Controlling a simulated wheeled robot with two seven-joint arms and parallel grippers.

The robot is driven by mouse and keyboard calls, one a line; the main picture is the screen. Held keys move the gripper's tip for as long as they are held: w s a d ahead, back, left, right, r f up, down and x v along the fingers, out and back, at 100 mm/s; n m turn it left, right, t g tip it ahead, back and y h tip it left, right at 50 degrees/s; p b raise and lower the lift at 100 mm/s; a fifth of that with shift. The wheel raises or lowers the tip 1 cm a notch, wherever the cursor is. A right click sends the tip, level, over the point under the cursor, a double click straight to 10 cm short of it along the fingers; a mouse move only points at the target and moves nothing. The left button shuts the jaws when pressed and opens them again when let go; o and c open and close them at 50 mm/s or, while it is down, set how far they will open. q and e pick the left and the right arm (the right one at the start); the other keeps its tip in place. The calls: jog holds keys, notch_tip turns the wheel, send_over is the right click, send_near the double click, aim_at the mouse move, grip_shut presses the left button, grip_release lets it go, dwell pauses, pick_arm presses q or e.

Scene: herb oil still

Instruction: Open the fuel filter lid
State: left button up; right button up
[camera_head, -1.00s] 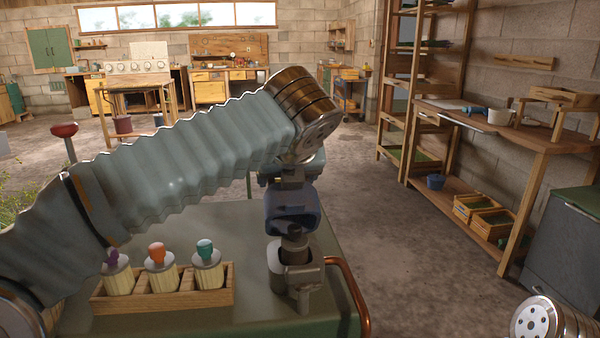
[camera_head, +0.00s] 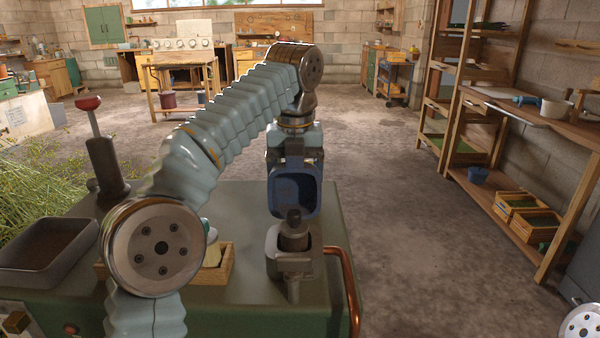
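The fuel filter (camera_head: 291,263) is a grey housing on the green machine top, with a dark upright piece standing in it. Its blue lid (camera_head: 295,192) stands raised above and behind the housing, and its dark hollow inside faces me. My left arm reaches over from the left. My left gripper (camera_head: 294,158) points down at the top edge of the lid, and they appear to touch. Its fingertips are too dark and overlapped to tell whether they grip the lid. Only a round joint of my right arm shows at the bottom right; its gripper is out of view.
A wooden rack (camera_head: 226,264) with bottles is mostly hidden behind my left arm. A dark tray (camera_head: 45,243) and a red-knobbed lever (camera_head: 103,150) stand to the left. A copper pipe (camera_head: 346,285) bends along the right edge of the machine. The floor right of it is clear.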

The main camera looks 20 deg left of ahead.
pick_arm(q)
jog(key=shift+f, duration=0.15)
dwell(0.4)
jog(key=o, duration=1.4)
jog(key=shift+s, duration=0.1)
